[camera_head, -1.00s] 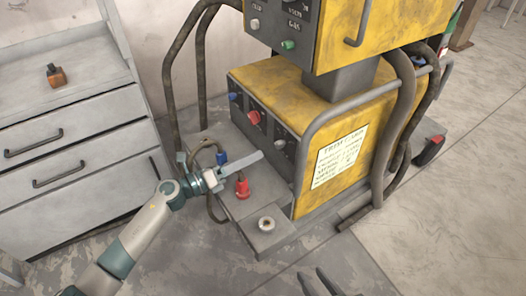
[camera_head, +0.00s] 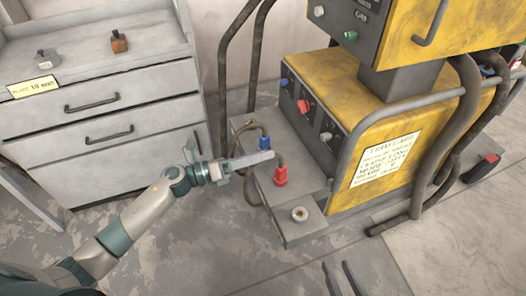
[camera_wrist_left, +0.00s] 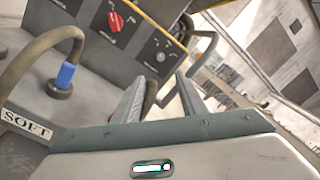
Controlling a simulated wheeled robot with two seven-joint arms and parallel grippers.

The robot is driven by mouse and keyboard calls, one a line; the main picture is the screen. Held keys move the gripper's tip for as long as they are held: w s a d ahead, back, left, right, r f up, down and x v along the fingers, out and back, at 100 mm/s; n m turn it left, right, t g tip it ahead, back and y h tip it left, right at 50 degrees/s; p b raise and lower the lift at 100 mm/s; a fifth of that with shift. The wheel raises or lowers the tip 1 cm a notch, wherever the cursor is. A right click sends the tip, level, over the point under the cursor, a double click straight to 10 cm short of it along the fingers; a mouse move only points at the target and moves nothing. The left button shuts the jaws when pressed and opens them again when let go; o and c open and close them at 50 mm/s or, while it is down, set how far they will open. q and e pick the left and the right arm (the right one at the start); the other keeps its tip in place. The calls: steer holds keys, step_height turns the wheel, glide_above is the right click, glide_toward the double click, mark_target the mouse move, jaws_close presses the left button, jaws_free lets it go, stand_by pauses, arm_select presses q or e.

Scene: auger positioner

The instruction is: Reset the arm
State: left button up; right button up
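My left gripper (camera_head: 270,156) reaches in from the left in the head view, above the grey ledge at the front of the yellow machine (camera_head: 340,130). Its fingers overlap the area between a blue plug (camera_head: 263,141) and a red plug (camera_head: 280,175) in the picture. In the left wrist view the two fingers of this gripper (camera_wrist_left: 158,85) stand apart, with nothing seen held between them. My right gripper (camera_head: 336,265) shows only as two dark fingers at the bottom edge, apart and empty. The rest of the right arm is out of view.
A grey drawer cabinet (camera_head: 110,105) stands at the left, with an orange-brown block (camera_head: 119,41) and a grey knobbed weight (camera_head: 47,58) on top. Bent pipes (camera_head: 228,70) flank the machine. A ring-shaped fitting (camera_head: 299,213) sits on the ledge. The floor in front is clear.

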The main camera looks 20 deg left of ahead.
steer(key=shift+s+f, duration=0.1)
